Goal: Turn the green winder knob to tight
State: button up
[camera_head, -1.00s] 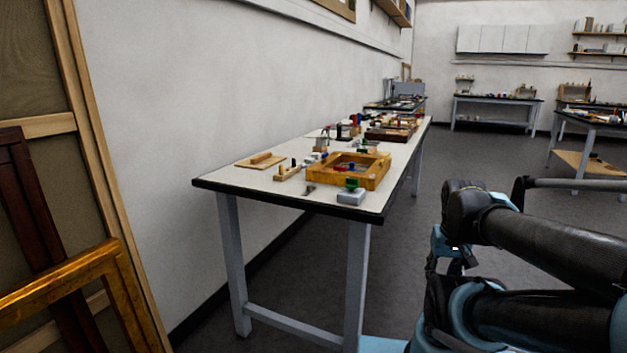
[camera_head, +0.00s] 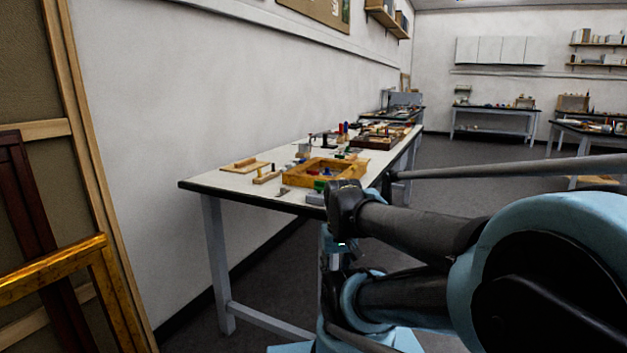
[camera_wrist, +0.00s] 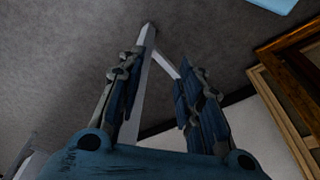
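A small green knob (camera_head: 319,185) shows on a grey block (camera_head: 315,199) at the near right corner of the workbench. My arm partly covers that corner, and the knob is too small to read its setting. My gripper (camera_wrist: 163,70) shows in the wrist view with its two fingers spread apart and nothing between them. It faces the floor and a bench leg, away from the knob. In the head view I cannot make out its fingers.
The white-topped workbench (camera_head: 228,183) stands along the left wall. A yellow wooden frame (camera_head: 297,178) lies beside the grey block. A gilt frame (camera_head: 52,268) leans at the lower left. Other benches stand at the back. Grey floor (camera_head: 450,160) is open to the right of the workbench.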

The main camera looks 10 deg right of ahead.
jog(key=o, duration=0.3)
jog(key=shift+o, duration=0.9)
notch_tip(320, 180, up, 2)
jog(key=shift+r+n, duration=0.25)
jog(key=shift+n, duration=0.35)
notch_tip(320, 180, up, 34)
jog(key=n+g, duration=0.2)
jog(key=n, duration=2.5)
send_over(320, 187)
jog(key=w, duration=0.1)
notch_tip(320, 187, down, 17)
jog(key=shift+w+f, duration=0.1)
jog(key=shift+f, duration=0.05)
jog(key=shift+c, duration=0.3)
jog(key=c, duration=1)
